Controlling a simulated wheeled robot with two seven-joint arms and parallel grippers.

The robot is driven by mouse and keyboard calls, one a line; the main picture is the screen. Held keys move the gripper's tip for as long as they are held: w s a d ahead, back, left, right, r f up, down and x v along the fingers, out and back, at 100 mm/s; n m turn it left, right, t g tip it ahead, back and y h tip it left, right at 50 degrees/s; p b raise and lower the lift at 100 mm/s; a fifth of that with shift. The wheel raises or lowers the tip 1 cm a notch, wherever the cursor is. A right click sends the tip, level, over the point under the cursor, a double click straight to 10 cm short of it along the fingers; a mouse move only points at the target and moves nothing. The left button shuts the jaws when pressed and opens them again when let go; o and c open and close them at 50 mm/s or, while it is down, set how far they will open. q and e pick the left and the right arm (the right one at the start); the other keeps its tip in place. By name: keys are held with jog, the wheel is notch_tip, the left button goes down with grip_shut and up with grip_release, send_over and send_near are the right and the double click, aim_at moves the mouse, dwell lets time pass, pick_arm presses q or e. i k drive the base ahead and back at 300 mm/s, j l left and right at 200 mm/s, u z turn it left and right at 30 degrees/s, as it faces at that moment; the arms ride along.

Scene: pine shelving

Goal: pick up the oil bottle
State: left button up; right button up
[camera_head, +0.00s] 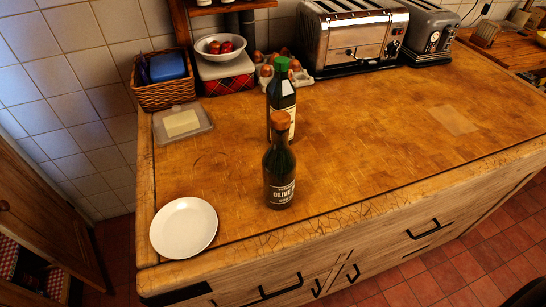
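A dark bottle with a cork-coloured cap and a black label reading "OLIVE" (279,172) stands upright on the wooden counter (360,140), near its front edge. Right behind it stands a taller dark bottle with a green cap and a pale label (281,92), its lower part hidden by the front bottle. Neither of my grippers shows clearly; only a small dark shape, which I cannot identify, is at the bottom right corner.
A white plate (183,228) lies at the counter's front left corner. A butter dish (182,124), wicker basket (163,92), fruit bowl (220,47), egg carton (283,71) and toasters (352,38) line the back. The counter's right half is mostly clear.

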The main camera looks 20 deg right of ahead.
aim_at(279, 162)
jog(key=i+j+z, duration=0.1)
jog(key=j+z, duration=0.4)
jog(key=j, duration=0.3)
jog(key=j+z, duration=0.5)
jog(key=j, duration=0.25)
